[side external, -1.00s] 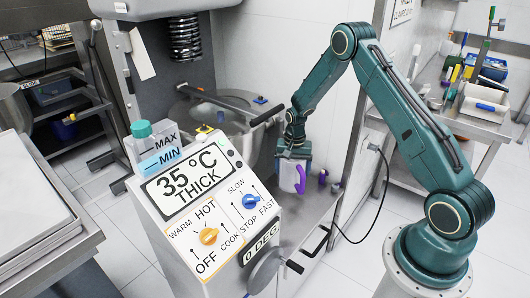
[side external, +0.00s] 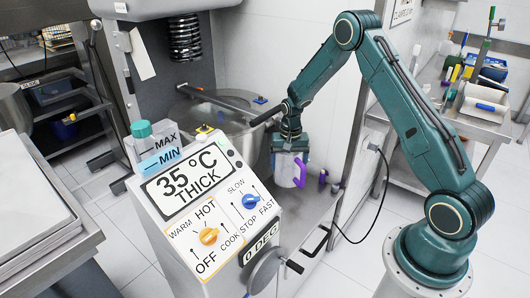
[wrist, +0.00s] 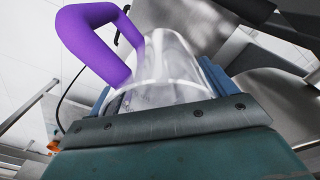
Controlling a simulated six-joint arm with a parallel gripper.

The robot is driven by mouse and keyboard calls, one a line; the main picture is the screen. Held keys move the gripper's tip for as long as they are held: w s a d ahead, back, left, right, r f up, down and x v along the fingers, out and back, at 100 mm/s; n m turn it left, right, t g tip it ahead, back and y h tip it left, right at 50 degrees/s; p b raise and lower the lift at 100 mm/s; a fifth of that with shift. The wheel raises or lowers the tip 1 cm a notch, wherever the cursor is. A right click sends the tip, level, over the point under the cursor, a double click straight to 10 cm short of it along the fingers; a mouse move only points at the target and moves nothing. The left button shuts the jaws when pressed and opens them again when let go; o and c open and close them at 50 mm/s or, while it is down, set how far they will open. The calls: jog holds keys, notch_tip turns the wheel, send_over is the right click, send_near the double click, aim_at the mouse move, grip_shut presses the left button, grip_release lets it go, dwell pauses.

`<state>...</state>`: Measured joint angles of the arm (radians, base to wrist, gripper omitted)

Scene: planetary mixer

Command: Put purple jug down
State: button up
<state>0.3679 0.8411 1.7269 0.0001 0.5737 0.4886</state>
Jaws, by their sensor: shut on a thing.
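The purple jug (side external: 289,170) is a clear vessel with a purple handle. In the side view it hangs upright under my gripper (side external: 291,145), beside the mixer bowl and over the grey metal ledge. My gripper is shut on the jug near its upper part. In the wrist view the clear jug (wrist: 165,75) sits between my jaws (wrist: 165,120), with the purple handle rising at the upper left. The jug's underside and any contact with the ledge cannot be made out.
The mixer bowl (side external: 235,120) with its long handle stands just left of the jug. The control panel (side external: 205,205) is in front. Small purple items (side external: 322,178) stand on the ledge (side external: 312,210) to the right. A side table with tools (side external: 480,115) is at the right.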

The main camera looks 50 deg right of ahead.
jog(key=s+a+r+n, duration=0.1)
jog(key=a+r+n, duration=0.4)
jog(key=r, duration=0.3)
jog(key=s+a+r+n, duration=0.2)
jog(key=a+r+n, duration=0.2)
jog(key=r, duration=0.4)
jog(key=shift+a+n, duration=0.4)
jog(key=shift+a, duration=0.4)
jog(key=shift+a+r, duration=0.1)
jog(key=a, duration=0.7)
jog(key=shift+d, duration=3.7)
jog(key=d+f+m, duration=0.1)
jog(key=d+f, duration=0.3)
jog(key=f, duration=0.2)
jog(key=d+f+m, duration=0.2)
jog(key=d+f, duration=0.3)
jog(key=f, duration=0.2)
jog(key=w+d+f+m, duration=0.1)
jog(key=d+f, duration=0.4)
jog(key=f, duration=0.1)
jog(key=shift+d+f+m, duration=0.25)
jog(key=shift+f+m, duration=0.05)
